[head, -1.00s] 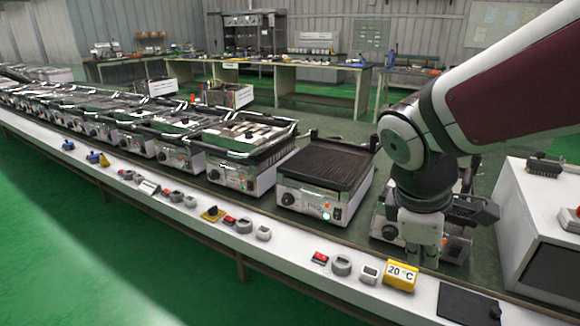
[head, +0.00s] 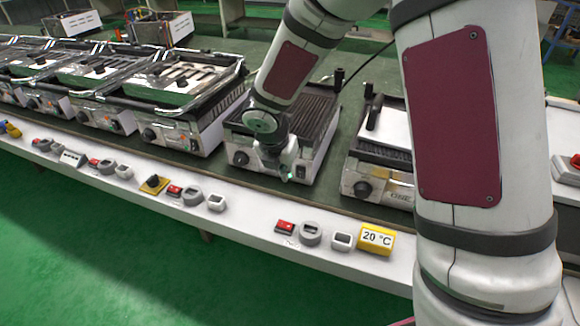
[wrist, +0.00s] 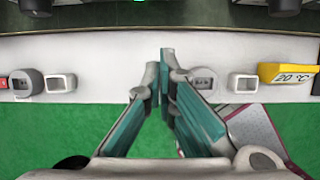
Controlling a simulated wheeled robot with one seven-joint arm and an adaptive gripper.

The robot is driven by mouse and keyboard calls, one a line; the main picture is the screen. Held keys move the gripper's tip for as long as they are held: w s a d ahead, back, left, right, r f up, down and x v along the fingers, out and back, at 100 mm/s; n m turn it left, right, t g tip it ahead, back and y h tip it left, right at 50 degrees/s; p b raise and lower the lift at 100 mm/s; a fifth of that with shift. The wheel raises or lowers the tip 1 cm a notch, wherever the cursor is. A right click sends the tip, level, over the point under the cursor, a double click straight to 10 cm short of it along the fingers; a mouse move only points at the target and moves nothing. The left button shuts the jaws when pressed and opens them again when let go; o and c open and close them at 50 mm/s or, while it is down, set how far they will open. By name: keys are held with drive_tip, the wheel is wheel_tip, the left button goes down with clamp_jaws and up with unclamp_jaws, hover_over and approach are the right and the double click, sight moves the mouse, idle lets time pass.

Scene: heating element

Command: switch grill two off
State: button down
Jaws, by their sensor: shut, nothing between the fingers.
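My gripper (wrist: 160,68) is shut and empty, its teal fingers over the white ledge in the wrist view. In the head view my gripper (head: 288,165) is in front of a ribbed grill (head: 312,110), hiding part of its front panel. A green light (wrist: 138,1) shows at the top edge of the wrist view. A red switch (head: 285,227) sits on the ledge beside a grey round dial (head: 311,233); this dial (wrist: 203,82) is right of the fingers in the wrist view, where the switch appears hidden.
A yellow 20 °C sign (head: 376,240) and a white square box (head: 342,240) stand on the ledge (head: 255,222). Another red switch (head: 174,191) is further left. More grills (head: 180,90) line the left, and one grill (head: 385,160) stands at the right. Green floor lies in front.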

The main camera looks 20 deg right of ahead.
sight(300, 174)
drive_tip(key=shift+w, duration=0.1)
drive_tip(key=w+d+f+b, duration=0.3)
drive_tip(key=w+f, duration=0.3)
drive_tip(key=f, duration=0.3)
drive_tip(key=shift+d, duration=0.7)
drive_tip(key=shift+d+r+p, duration=0.1)
drive_tip(key=shift+r+p, duration=0.1)
drive_tip(key=shift+p, duration=0.15)
drive_tip(key=p, duration=0.3)
drive_tip(key=shift+w+d+r+g, duration=0.15)
drive_tip(key=shift+w+r+g, duration=0.05)
drive_tip(key=shift+w+g, duration=0.1)
drive_tip(key=shift+w+f, duration=0.1)
drive_tip(key=shift+f, duration=0.1)
drive_tip(key=shift+r, duration=0.15)
